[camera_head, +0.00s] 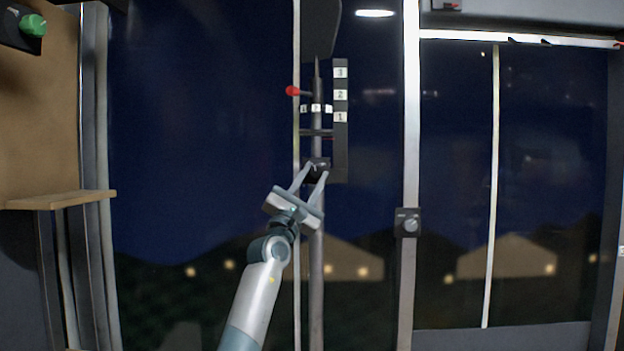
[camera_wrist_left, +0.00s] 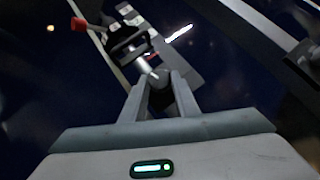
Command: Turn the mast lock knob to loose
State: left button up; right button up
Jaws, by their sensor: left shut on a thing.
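The mast (camera_head: 317,250) is a thin grey upright pole in the middle of the head view. A small dark knob (camera_head: 321,162) sits on it below the labelled strip. My left gripper (camera_head: 315,174) reaches up from below and is shut on this knob. In the left wrist view the dark knob (camera_wrist_left: 161,98) is between the two fingers, partly hidden by them. Its marking cannot be read, so I cannot tell how it is set. My right gripper is not in view.
A red-tipped lever (camera_head: 293,91) stands out left of the mast, above my gripper. A black strip with white numbered labels (camera_head: 340,95) is beside it. Another knob (camera_head: 410,224) is on the right post, and a green knob (camera_head: 33,25) is at the upper left above a wooden shelf (camera_head: 62,200).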

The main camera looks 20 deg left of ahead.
pick_arm(q)
jog(key=n+y, duration=0.1)
jog(key=n, duration=0.1)
jog(key=n+y+p, duration=0.1)
jog(key=n+y, duration=0.1)
jog(key=n+t+y, duration=0.1)
jog(key=shift+w+d+f+n+y, duration=0.15)
jog(key=shift+d+n+y, duration=0.15)
jog(key=shift+n+y, duration=0.1)
jog(key=shift+d+f+n+y+p, duration=0.1)
jog(key=shift+n+y+p, duration=0.6)
jog(key=shift+n+y, duration=3.05)
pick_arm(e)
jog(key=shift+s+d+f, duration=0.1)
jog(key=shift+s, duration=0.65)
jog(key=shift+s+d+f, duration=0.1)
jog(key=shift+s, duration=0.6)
pick_arm(q)
jog(key=o, duration=1.1)
jog(key=shift+c, duration=0.2)
jog(key=shift+v, duration=0.8)
jog(key=b+v, duration=0.3)
jog(key=v, duration=1.2)
jog(key=shift+s, duration=0.45)
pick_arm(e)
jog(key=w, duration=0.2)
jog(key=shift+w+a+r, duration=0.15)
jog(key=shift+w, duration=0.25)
